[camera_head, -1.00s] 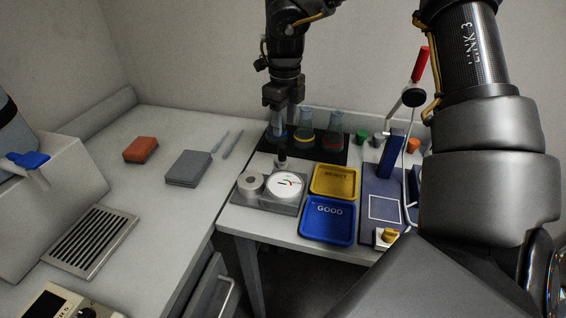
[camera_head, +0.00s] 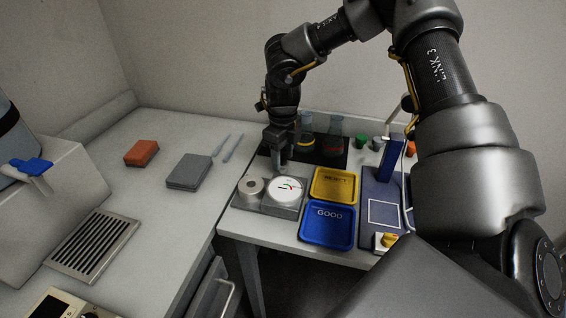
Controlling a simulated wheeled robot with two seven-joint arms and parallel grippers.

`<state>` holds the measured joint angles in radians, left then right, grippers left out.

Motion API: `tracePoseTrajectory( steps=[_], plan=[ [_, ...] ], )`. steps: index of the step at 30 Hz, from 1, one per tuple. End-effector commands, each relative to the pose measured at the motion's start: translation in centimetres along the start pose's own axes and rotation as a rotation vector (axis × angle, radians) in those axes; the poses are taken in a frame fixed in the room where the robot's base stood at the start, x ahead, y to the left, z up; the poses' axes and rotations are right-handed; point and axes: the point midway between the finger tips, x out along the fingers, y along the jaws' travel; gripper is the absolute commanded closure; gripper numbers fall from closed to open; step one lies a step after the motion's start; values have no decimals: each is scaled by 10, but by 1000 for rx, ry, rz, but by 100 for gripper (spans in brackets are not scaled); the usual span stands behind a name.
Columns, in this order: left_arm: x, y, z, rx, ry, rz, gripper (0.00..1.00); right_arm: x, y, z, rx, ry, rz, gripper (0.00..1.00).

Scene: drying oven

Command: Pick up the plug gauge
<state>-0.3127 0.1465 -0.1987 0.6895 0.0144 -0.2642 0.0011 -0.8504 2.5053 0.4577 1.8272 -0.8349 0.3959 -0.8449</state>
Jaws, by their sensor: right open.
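My right gripper (camera_head: 280,160) points down at the back of the grey gauge base (camera_head: 242,203), just behind the white dial (camera_head: 287,191). It is open, with its fingers around or right beside the spot where the dark upright plug gauge stands. The gripper hides nearly all of the plug gauge, so I cannot tell whether the fingers touch it. A short metal cylinder (camera_head: 250,187) sits on the same base, left of the dial. My left gripper is not in view.
The yellow REJECT tray (camera_head: 334,197) and blue GOOD tray (camera_head: 314,239) lie empty right of the base. Flasks (camera_head: 333,138) stand on a black mat behind. A blue upright stand (camera_head: 386,160) is at right. An orange block (camera_head: 141,152) and grey block (camera_head: 188,169) lie on the left bench.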

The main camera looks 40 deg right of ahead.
Motion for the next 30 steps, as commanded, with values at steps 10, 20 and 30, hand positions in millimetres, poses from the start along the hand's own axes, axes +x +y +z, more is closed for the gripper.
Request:
tracePoseTrajectory(
  steps=[10,20,30],
  plan=[
    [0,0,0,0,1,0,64,0,0,0,-1,0,0,79],
    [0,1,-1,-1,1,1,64,-1,0,0,-1,0,-1,100],
    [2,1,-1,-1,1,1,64,-17,0,1,-1,-3,-3,100]
  ],
)
